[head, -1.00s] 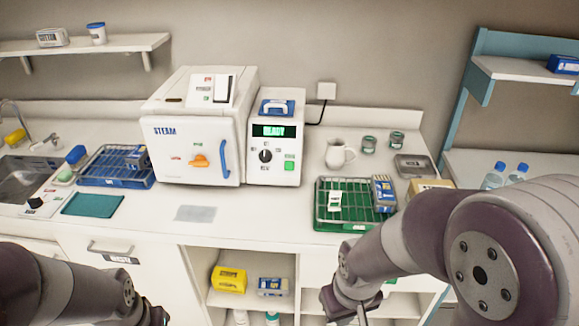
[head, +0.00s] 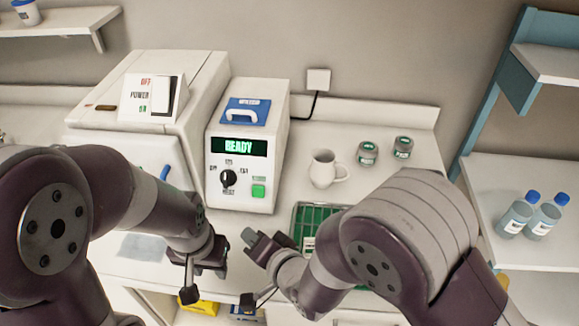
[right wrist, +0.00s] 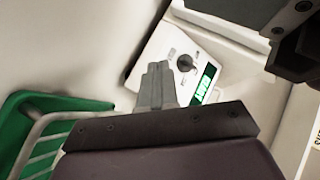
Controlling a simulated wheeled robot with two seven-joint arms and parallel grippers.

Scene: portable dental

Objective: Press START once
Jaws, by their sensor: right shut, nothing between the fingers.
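The white control unit (head: 240,190) stands beside the steam sterilizer. Its display (head: 239,147) reads READY, with a black knob (head: 228,178) below it. The green button (head: 258,191) is to the right of the knob; its label is too small to read. My right gripper (head: 250,238) is shut and empty, in front of and below the button, apart from it in the head view. In the right wrist view the shut fingers (right wrist: 157,84) point at the panel and the button is not visible. My left gripper (head: 205,262) is lower, left of the right one; its fingers are unclear.
The sterilizer (head: 150,75) stands left of the control unit. A white mug (head: 324,169) and two small jars (head: 368,153) are to the right. A green rack (head: 308,212) lies partly behind my right arm. Two bottles (head: 515,216) stand at the far right.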

